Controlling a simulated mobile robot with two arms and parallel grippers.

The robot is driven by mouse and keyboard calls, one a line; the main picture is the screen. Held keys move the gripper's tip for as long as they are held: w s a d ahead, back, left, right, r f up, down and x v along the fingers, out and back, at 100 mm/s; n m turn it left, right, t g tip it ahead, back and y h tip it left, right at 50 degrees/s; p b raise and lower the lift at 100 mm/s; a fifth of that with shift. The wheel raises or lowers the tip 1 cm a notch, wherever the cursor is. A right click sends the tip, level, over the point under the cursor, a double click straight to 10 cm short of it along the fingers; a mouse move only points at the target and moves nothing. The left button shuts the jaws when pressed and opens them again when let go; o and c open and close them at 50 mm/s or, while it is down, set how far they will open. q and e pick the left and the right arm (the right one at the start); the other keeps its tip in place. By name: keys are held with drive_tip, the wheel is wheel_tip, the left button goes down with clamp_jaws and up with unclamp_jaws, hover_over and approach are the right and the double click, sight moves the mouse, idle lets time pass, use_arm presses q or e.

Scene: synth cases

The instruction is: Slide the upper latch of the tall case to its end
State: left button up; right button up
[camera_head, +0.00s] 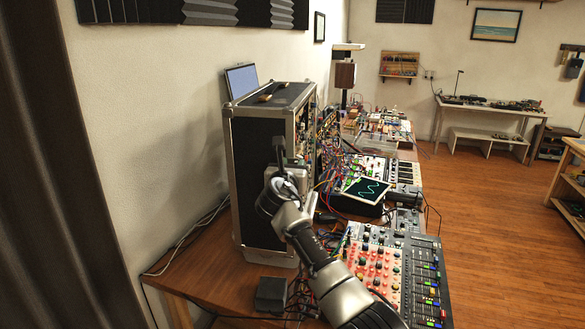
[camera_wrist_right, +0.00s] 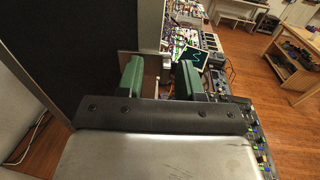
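The tall case (camera_head: 255,165) is black with silver metal edges and stands on the wooden table at the wall. Its dark side and a pale edge strip (camera_wrist_right: 150,25) fill the left of the right wrist view. My right gripper (camera_head: 279,150) is up against the near side of the case, at about mid height. In the right wrist view its two green fingers (camera_wrist_right: 160,78) stand apart, with a gap between them. A brownish flat piece shows behind the fingers; I cannot tell what it is. I cannot make out the upper latch; the gripper covers that part. My left gripper is not in view.
A mixer (camera_head: 425,280), a screen with a wave (camera_head: 366,190) and many cables crowd the table to the right. A dark box (camera_head: 271,294) sits near the front edge.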

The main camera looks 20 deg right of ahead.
drive_tip(key=b+v, duration=0.2)
drive_tip(key=v, duration=0.8)
drive_tip(key=shift+s+a, duration=0.25)
drive_tip(key=shift+s, duration=0.1)
